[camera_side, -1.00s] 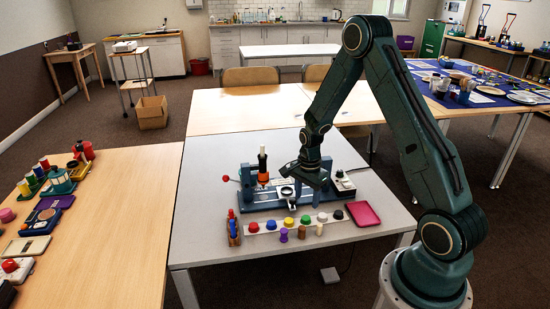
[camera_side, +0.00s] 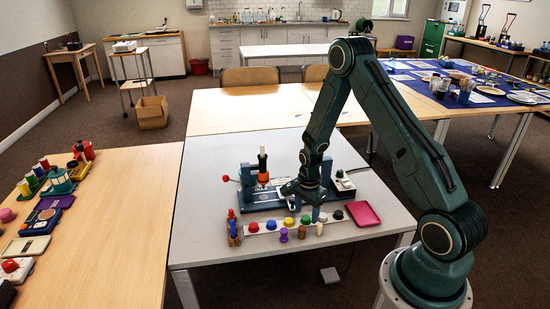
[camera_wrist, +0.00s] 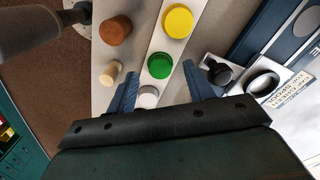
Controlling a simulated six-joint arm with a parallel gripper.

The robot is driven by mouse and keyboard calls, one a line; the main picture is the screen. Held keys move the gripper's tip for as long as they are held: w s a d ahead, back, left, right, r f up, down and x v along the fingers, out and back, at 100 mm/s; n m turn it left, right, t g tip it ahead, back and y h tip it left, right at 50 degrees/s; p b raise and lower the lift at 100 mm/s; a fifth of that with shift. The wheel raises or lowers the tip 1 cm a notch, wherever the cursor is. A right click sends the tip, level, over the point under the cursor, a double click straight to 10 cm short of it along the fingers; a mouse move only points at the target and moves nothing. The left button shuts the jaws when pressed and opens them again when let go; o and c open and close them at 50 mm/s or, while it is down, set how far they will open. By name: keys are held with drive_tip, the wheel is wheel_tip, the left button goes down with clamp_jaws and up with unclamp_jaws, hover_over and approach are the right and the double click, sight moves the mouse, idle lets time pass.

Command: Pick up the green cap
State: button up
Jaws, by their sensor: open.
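The green cap (camera_wrist: 160,66) is round and sits in a row of coloured caps on a pale strip. In the side view the green cap (camera_side: 306,220) is in the row near the table's front, just right of the yellow cap (camera_side: 289,222). My gripper (camera_wrist: 161,72) is open, with one finger left and one right of the green cap in the wrist view. The green cap lies between the fingertip ends, with no contact visible. In the side view my gripper (camera_side: 303,200) is low over the row; its exact height above the cap cannot be told.
A white cap (camera_wrist: 148,97) sits close beside the green one, and a yellow cap (camera_wrist: 178,21) on its other side. A brown peg (camera_wrist: 116,30) and a tan peg (camera_wrist: 111,74) stand left. A blue apparatus (camera_side: 250,200) stands behind the row; a magenta tray (camera_side: 363,214) lies right.

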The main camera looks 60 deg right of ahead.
drive_tip(key=shift+f, duration=0.8)
drive_tip(key=shift+c, duration=0.2)
drive_tip(key=c, duration=1)
drive_tip(key=shift+c, duration=0.2)
